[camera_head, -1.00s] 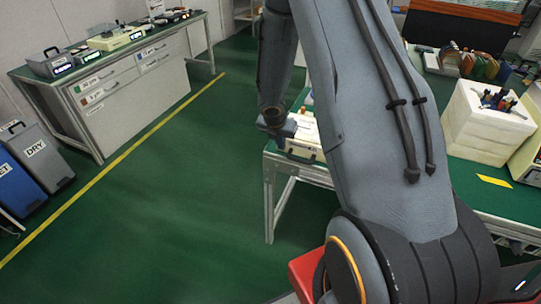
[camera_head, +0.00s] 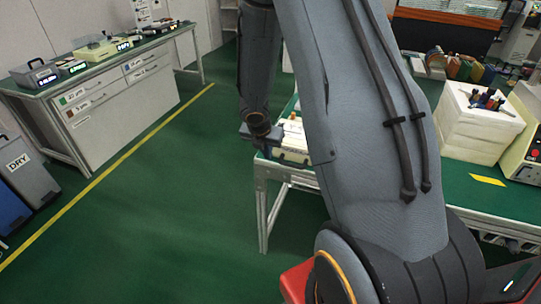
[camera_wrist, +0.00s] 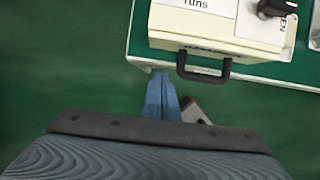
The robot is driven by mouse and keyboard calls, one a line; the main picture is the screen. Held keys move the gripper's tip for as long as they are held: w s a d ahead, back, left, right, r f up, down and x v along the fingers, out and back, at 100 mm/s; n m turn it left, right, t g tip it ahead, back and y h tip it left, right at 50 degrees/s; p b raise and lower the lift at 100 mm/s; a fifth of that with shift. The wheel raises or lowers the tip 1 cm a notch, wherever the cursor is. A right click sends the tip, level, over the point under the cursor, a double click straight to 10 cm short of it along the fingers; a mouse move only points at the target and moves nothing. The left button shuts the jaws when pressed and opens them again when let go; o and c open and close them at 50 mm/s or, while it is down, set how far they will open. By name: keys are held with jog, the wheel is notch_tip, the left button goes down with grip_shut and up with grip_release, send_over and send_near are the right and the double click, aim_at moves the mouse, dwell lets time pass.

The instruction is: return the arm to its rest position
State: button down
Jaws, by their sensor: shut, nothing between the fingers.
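My arm rises large through the middle of the head view and bends down on its left side to the wrist. My gripper (camera_head: 260,140) hangs beside the left corner of the green-topped table (camera_head: 262,165), partly hidden behind my wrist. In the wrist view, my gripper (camera_wrist: 161,78) shows as blue fingers, shut and empty. They point at the table's edge, close to a cream case with a dark handle (camera_wrist: 204,72). I cannot tell whether they touch the table.
A white drawer bench (camera_head: 120,90) with instruments stands at the left, beyond a yellow floor line (camera_head: 120,165). A grey DRY bin (camera_head: 25,175) is at the left edge. White stacked blocks (camera_head: 470,130) stand on the right table. Green floor (camera_head: 170,220) between is clear.

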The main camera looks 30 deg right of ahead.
jog(key=p+v, duration=0.1)
jog(key=v, duration=0.7)
jog(key=shift+s+r, duration=0.1)
jog(key=shift+r, duration=0.05)
jog(key=s+a+r+m+y, duration=0.1)
jog(key=s+a+r+m, duration=0.1)
jog(key=s+a+m, duration=0.2)
jog(key=s+a+r+m+g+y, duration=0.1)
jog(key=s+a+r+m, duration=0.2)
jog(key=s+m, duration=0.5)
jog(key=s+a+r+m+y+b, duration=0.1)
jog(key=s+a+m, duration=0.3)
jog(key=m, duration=1)
jog(key=shift+s+a+r+g, duration=0.3)
jog(key=shift+s+r, duration=0.55)
jog(key=shift+s, duration=0.2)
